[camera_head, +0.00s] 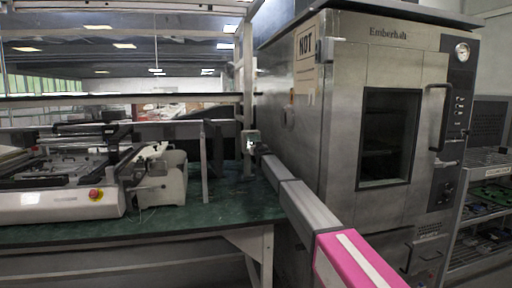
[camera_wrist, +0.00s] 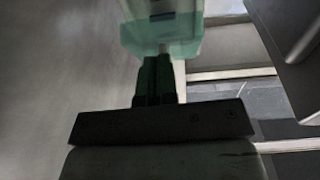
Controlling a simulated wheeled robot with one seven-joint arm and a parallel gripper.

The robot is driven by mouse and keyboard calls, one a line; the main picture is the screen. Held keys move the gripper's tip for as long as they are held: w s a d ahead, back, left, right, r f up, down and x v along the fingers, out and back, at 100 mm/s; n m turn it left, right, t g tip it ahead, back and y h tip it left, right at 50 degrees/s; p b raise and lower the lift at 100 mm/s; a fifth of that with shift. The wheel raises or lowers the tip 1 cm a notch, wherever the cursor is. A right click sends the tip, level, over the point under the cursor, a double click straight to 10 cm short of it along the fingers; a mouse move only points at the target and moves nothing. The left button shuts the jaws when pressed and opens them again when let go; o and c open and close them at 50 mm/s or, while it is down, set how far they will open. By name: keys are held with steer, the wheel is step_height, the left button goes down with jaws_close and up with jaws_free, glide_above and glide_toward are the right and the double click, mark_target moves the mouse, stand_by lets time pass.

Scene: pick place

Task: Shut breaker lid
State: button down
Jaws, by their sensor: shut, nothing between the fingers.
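The breaker (camera_head: 250,137) is a small pale box on the upright post at the back of the green bench, at the far end of my arm. In the wrist view, a translucent greenish cover, apparently the breaker lid (camera_wrist: 185,42), fills the top centre, with a dark detail behind it. My gripper (camera_wrist: 157,62) is shut and empty, its dark fingers pointing at the lower edge of this cover. The fingertips overlap the cover in the picture; I cannot tell whether they touch it. The lid's exact angle is unclear.
A tall steel oven (camera_head: 390,130) stands close to the right of my arm. The green bench (camera_head: 220,212) carries a cream machine (camera_head: 160,180) and a larger device with a red button (camera_head: 96,194) at left. A shelf rack (camera_head: 480,200) is at far right.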

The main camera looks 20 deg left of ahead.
steer(key=w+a+f+t+y, duration=0.2)
steer(key=w+f+t, duration=0.1)
steer(key=f, duration=0.2)
steer(key=shift+w+a+y, duration=0.15)
steer(key=shift+a+y, duration=0.05)
steer(key=shift+y, duration=0.1)
stand_by(0.5)
steer(key=shift+f, duration=0.1)
stand_by(0.5)
